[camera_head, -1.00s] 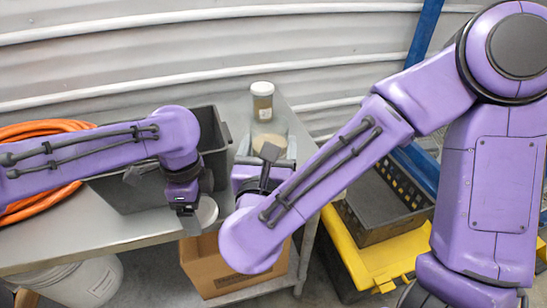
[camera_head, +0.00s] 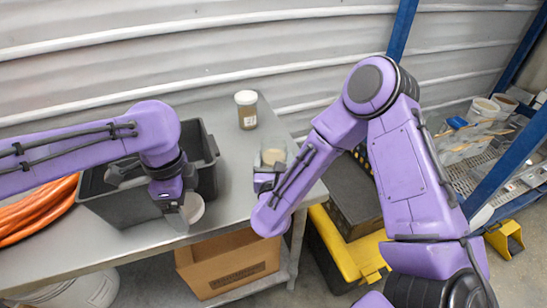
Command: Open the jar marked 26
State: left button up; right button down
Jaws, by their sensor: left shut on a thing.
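A jar (camera_head: 274,151) with pale contents stands out at the table's right side, with no lid visible on it. Its label cannot be read. My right gripper (camera_head: 266,181) is at the jar's near side, but its fingers are mostly hidden by my own wrist, so I cannot tell whether they grip the jar. My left gripper (camera_head: 176,208) is shut on a pale round lid (camera_head: 193,207), held tilted near the table's front edge, in front of the grey bin. A second jar (camera_head: 246,112) with a white lid and brown contents stands upright farther back; its label is too small to read.
A dark grey open bin (camera_head: 128,209) stands on the metal table (camera_head: 226,205), beside a coiled orange hose (camera_head: 38,212). A cardboard box (camera_head: 228,268) sits on the lower shelf. Bare tabletop lies around the lidded jar. A yellow and black case (camera_head: 345,250) stands right of the table.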

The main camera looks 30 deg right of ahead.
jog(key=shift+w+a+f, duration=0.1)
jog(key=shift+f, duration=0.25)
jog(key=shift+f+b, duration=0.2)
jog(key=shift+b, duration=0.1)
grip_release()
jog(key=shift+r, duration=0.15)
